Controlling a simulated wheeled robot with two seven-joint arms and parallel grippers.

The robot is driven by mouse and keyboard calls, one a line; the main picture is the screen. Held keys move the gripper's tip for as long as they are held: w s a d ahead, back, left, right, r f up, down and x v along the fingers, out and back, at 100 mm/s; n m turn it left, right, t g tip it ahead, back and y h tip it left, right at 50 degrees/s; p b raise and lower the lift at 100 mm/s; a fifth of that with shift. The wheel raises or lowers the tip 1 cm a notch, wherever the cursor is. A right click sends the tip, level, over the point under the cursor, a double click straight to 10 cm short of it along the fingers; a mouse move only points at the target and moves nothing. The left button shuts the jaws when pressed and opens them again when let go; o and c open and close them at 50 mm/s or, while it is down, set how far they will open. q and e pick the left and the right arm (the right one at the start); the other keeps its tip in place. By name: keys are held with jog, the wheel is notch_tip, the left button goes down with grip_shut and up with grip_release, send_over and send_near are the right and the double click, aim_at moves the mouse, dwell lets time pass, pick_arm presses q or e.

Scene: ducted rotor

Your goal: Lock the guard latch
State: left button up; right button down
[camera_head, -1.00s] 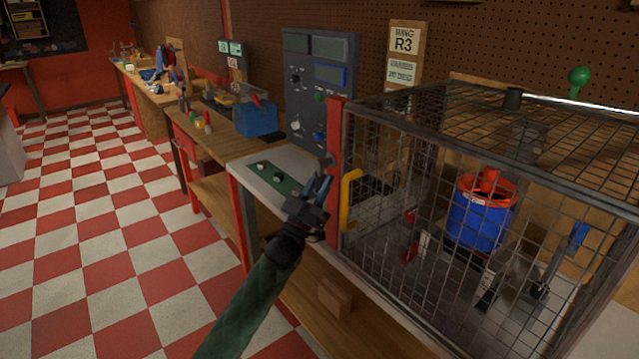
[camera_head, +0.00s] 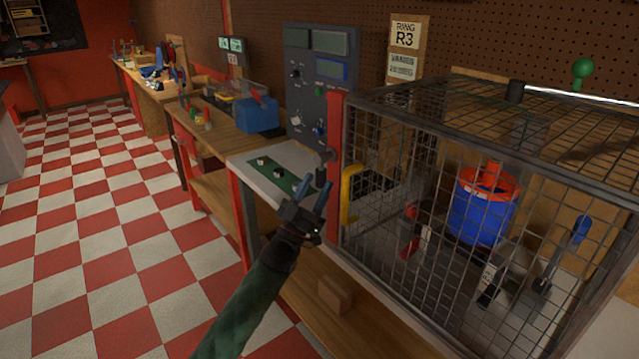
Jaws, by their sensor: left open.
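The guard is a wire-mesh cage (camera_head: 400,230) on the bench at the right, with a yellow handle (camera_head: 350,192) on its near left edge. A red post (camera_head: 335,130) stands at that corner. A small dark part (camera_head: 325,157), which looks like the latch, sits at the post's left side; its locked state cannot be told. My left gripper (camera_head: 312,188) is open and empty, its blue-tipped fingers apart just below and in front of the dark part. Contact between them cannot be told. Inside the cage is a blue rotor duct (camera_head: 482,212) with a red rim. My right gripper is not in view.
A grey control panel (camera_head: 318,85) stands behind the post. A green board (camera_head: 285,175) with small knobs lies on the bench left of the gripper. A blue bin (camera_head: 257,115) stands farther back. A green-knobbed lever (camera_head: 582,72) rises behind the cage. The checkered floor at left is clear.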

aim_at(317, 185)
pick_arm(q)
jog(key=shift+b+v, duration=0.3)
jog(key=shift+v, duration=0.9)
jog(key=shift+s+a+f, duration=0.2)
jog(key=shift+f, duration=0.25)
jog(key=shift+s+a+f+b, duration=0.35)
jog(key=shift+s+a+f, duration=0.05)
jog(key=shift+s+f, duration=0.05)
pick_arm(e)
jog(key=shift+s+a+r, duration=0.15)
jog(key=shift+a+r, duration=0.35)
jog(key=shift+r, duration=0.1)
